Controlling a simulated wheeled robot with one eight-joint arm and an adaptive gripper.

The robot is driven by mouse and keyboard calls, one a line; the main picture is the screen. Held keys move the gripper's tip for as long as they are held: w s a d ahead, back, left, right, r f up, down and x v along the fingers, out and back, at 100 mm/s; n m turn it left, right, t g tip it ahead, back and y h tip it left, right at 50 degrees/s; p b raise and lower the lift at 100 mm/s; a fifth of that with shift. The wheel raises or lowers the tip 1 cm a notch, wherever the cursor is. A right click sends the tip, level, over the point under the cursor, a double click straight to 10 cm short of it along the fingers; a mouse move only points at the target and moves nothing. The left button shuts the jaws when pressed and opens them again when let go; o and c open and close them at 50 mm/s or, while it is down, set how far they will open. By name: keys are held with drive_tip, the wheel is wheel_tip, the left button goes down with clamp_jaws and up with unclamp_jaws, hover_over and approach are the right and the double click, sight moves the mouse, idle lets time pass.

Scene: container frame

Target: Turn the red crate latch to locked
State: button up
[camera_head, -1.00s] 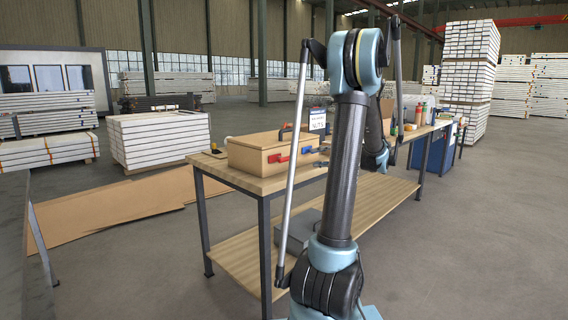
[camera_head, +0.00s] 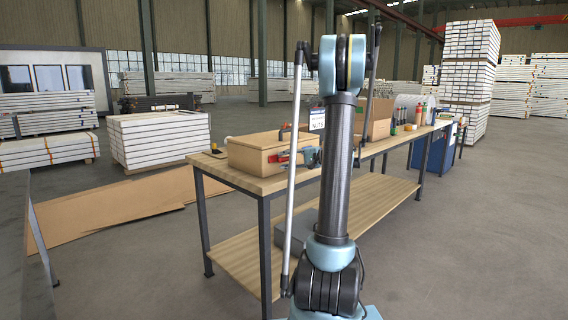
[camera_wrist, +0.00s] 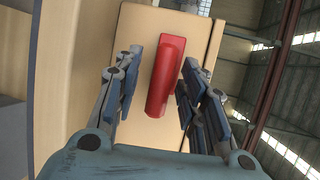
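The wooden crate (camera_head: 250,153) stands on the workbench. Its red latch (camera_head: 271,159) is on the front face, partly hidden behind my gripper (camera_head: 285,159). In the wrist view the red latch (camera_wrist: 166,76) is a long red handle, slightly tilted, against the crate's tan face (camera_wrist: 140,25). My gripper (camera_wrist: 161,72) is open, with its blue-grey fingers on either side of the latch. There is a clear gap on the left; the right finger is very close, and I cannot tell if it touches.
The bench top (camera_head: 258,182) carries the crate, a cardboard box (camera_head: 380,122) and several bottles farther right. A small sign (camera_head: 317,119) stands behind the crate. The floor in front of the bench is clear.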

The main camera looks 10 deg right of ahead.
drive_tip(key=shift+w+a, duration=0.2)
drive_tip(key=shift+a, duration=0.15)
clamp_jaws()
drive_tip(key=shift+a, duration=0.15)
drive_tip(key=shift+s+f, duration=0.1)
